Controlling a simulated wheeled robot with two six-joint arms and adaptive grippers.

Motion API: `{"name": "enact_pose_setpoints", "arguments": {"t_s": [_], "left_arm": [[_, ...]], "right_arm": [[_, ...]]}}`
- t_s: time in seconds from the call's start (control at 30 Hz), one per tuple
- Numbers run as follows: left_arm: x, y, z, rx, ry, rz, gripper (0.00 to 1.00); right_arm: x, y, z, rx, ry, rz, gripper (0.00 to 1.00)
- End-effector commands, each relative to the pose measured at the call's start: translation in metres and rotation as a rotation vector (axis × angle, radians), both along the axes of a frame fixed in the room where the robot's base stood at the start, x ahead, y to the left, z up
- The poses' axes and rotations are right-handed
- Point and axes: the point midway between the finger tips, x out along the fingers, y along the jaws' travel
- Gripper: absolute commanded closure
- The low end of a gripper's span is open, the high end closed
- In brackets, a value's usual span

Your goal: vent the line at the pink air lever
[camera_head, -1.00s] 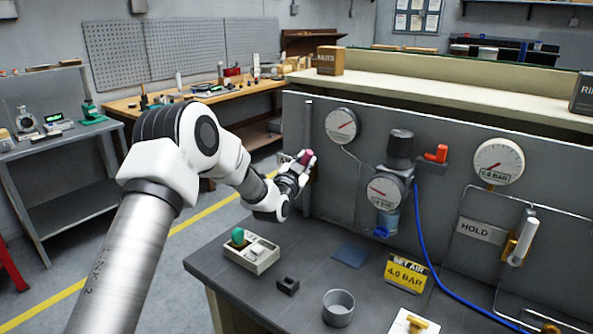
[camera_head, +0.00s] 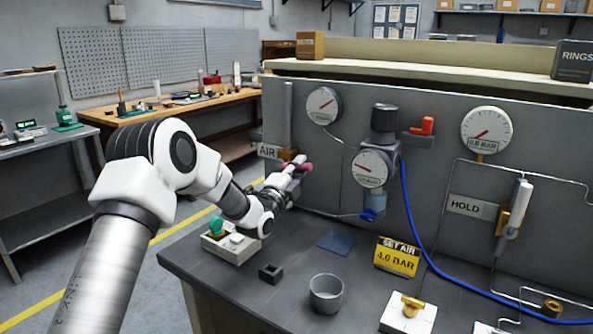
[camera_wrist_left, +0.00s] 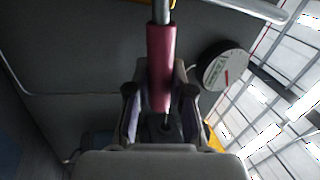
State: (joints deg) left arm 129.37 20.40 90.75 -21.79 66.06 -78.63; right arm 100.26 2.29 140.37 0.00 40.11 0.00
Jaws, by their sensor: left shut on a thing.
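My left gripper (camera_head: 295,172) is shut on the lever's pink grip. In the left wrist view the pink grip (camera_wrist_left: 161,60) runs between the two fingers of the left gripper (camera_wrist_left: 160,105), with its metal shaft above. A gauge (camera_head: 323,105) is on the panel above the lever, its small print unreadable. My right gripper is not in view.
The regulator (camera_head: 384,150) with its gauge and blue hose (camera_head: 412,230) is right of the lever. A HOLD label (camera_head: 472,206) and white-handled lever (camera_head: 513,215) are further right. On the bench are a button box (camera_head: 231,248), a grey cup (camera_head: 326,294) and a yellow sign (camera_head: 397,257).

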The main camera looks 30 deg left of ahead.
Motion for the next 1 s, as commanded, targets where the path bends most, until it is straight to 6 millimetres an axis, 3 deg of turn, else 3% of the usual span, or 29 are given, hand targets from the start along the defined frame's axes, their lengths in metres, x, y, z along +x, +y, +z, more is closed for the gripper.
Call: {"name": "enact_pose_setpoints", "arguments": {"t_s": [0.3,0.87,0.9,0.97,1.0], "left_arm": [[0.0,-0.001,-0.01,0.158,-0.019,0.002,1.0],[0.0,-0.001,-0.013,0.196,-0.02,0.004,1.0],[0.0,-0.001,-0.013,0.196,-0.02,0.004,0.75],[0.0,-0.001,-0.013,0.195,-0.019,0.003,0.54],[0.0,-0.001,-0.013,0.195,-0.019,0.003,0.53]], "right_arm": [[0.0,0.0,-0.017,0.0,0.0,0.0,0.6],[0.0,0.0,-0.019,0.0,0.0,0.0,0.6],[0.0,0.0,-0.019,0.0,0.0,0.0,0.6],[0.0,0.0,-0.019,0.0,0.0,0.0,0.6],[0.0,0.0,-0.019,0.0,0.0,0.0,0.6]]}}
